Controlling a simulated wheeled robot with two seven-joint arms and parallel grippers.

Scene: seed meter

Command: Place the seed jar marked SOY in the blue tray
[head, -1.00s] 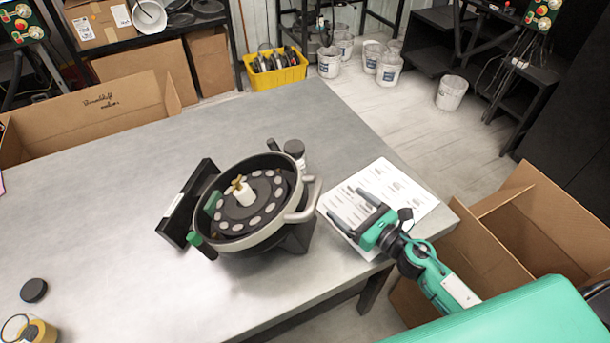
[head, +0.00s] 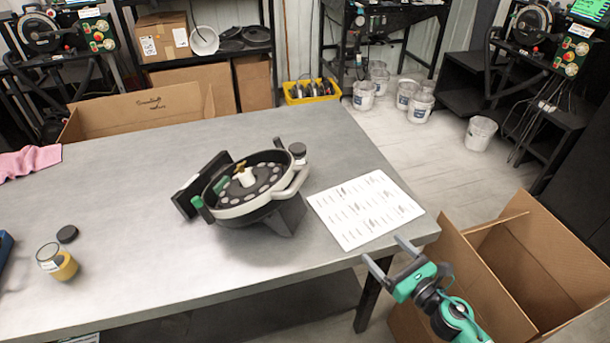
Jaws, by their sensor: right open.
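A clear jar (head: 57,262) with yellow contents stands or leans at the left front of the table; its label is too small to read. A dark round lid (head: 67,234) lies just behind it. A second small jar with a dark cap (head: 298,152) is behind the seed meter (head: 245,190), mostly hidden, with no readable mark. A blue object (head: 5,246), possibly the blue tray, is cut off by the left picture edge. My right gripper (head: 384,250) is open and empty near the table's right front corner, far from the yellow jar. My left gripper is out of view.
A printed white sheet (head: 366,209) lies right of the meter. A pink cloth (head: 28,162) lies at the far left. Open cardboard boxes stand beyond the table and at its right (head: 540,262). The table front between jar and meter is clear.

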